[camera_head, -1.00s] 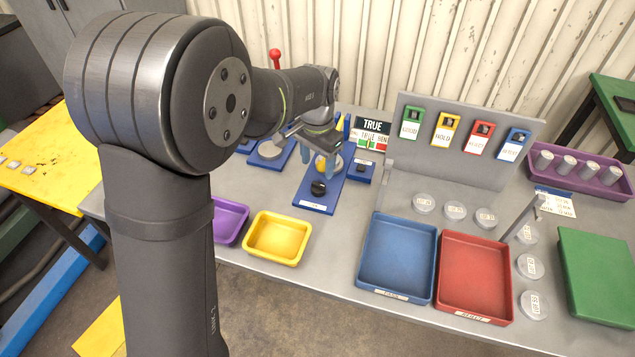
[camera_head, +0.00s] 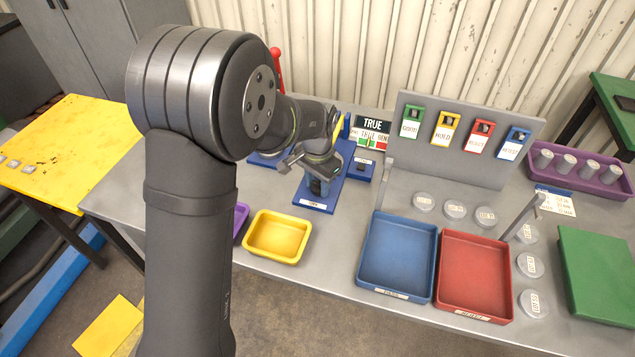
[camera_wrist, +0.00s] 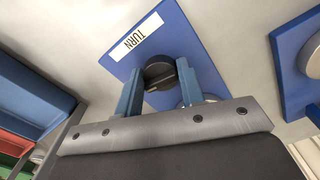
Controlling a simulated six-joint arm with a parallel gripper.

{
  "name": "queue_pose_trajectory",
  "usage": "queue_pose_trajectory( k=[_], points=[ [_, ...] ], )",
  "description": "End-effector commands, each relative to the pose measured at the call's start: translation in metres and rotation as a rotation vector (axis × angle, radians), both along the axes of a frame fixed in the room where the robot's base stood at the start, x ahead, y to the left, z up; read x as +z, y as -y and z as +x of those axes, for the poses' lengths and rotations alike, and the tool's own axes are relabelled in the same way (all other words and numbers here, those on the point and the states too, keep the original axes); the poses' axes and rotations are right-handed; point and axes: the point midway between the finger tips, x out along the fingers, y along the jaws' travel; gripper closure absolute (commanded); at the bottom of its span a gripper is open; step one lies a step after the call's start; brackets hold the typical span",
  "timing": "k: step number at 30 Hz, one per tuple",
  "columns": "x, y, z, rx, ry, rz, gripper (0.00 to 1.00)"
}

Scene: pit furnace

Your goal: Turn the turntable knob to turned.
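The turntable's blue base (camera_head: 336,190) stands near the table's middle, with a white label at its front edge. In the wrist view the base (camera_wrist: 205,40) carries a label reading TURN (camera_wrist: 137,40) beside the round black knob (camera_wrist: 158,72). In the wrist view my gripper's two blue fingers (camera_wrist: 159,78) stand on either side of the knob, apart, with a small gap at the left finger. The right finger is very close to the knob; contact cannot be told. A pale disc shows partly behind that finger.
A yellow tray (camera_head: 249,236) lies in front left of the base. Blue (camera_head: 396,265) and red (camera_head: 473,275) trays lie to the right.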

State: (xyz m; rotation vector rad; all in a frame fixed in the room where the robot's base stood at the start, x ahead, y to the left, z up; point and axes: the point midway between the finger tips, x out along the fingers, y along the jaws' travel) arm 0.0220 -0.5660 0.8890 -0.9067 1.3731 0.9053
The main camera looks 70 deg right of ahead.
Motion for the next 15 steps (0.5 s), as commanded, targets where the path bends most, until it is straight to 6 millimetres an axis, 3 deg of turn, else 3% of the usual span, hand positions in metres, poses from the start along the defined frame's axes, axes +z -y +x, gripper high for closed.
queue_pose_trajectory(
  k=[2,15],
  points=[
    [0.0002,0.0001,-0.0001,0.000,0.000,0.000,0.87],
    [0.0001,0.0006,0.0003,-0.134,-0.001,0.000,0.87]
  ],
)
